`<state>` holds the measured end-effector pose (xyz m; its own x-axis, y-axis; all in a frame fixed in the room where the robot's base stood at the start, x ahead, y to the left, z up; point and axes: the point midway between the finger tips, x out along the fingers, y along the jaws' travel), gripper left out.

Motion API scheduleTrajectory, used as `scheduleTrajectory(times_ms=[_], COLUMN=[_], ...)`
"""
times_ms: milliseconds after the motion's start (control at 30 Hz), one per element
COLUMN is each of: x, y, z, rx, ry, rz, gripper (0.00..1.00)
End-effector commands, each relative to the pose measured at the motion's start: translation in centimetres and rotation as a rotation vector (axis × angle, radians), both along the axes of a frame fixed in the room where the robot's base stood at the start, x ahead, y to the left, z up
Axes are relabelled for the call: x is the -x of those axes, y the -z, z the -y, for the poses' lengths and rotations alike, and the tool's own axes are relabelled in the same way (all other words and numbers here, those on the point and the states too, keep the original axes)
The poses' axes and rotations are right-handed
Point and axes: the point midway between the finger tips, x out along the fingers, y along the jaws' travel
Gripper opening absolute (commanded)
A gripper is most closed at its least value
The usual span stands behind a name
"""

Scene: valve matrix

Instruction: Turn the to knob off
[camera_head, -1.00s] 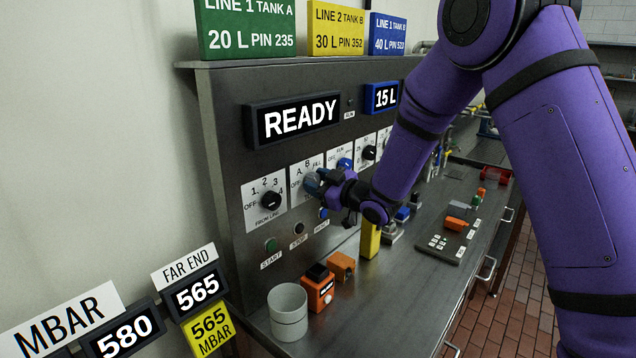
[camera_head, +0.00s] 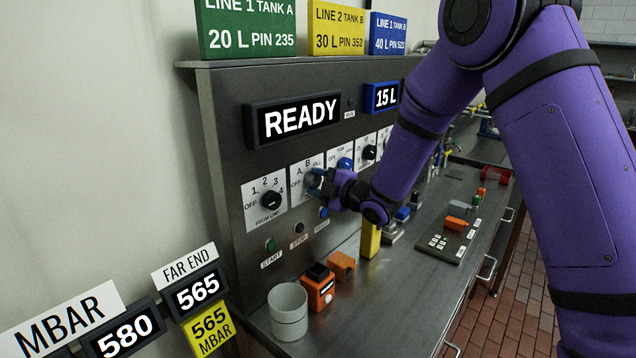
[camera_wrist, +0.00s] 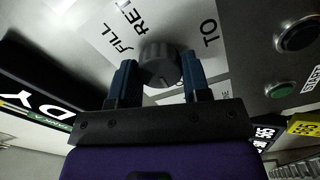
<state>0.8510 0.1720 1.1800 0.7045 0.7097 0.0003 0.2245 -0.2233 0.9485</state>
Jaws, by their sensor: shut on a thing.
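The TO knob (camera_wrist: 160,62) is a round dark grey dial on a white plate lettered FILL, RET and TO in the wrist view. My gripper (camera_wrist: 160,78) has its two blue fingers on opposite sides of the knob and is shut on it. In the head view, my gripper (camera_head: 315,182) is at the second white dial plate (camera_head: 298,176) from the left on the panel. The fingers partly cover the knob and some of the lettering there. The knob's exact pointer setting is hard to read.
The FROM LINE knob (camera_head: 271,200) is just left of my gripper. START (camera_head: 271,245) and STOP (camera_head: 299,228) buttons sit below. A grey cup (camera_head: 288,312), an orange box (camera_head: 318,288) and a yellow block (camera_head: 370,238) stand on the bench. The display (camera_head: 297,120) reads READY.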

Motion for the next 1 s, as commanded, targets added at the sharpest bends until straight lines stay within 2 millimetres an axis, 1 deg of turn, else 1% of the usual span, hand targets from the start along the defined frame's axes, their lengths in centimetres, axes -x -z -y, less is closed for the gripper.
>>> scheduleTrajectory(times_ms=[300,800,833,867,900,933,1000], x=[0.04,0.05,0.05,0.05,0.04,0.04,0.04], y=[0.12,0.15,0.15,0.15,0.13,0.12,0.11], z=[0.04,0.04,0.04,0.04,0.03,0.03,0.02], rx=[0.071,0.083,0.082,0.082,0.081,0.081,0.081], ry=[0.000,0.000,0.000,0.000,0.000,0.000,0.000], rz=[0.068,0.079,0.078,0.078,0.079,0.079,0.079], gripper=[0.20,0.20,0.50,0.57,0.67,0.69,0.69])
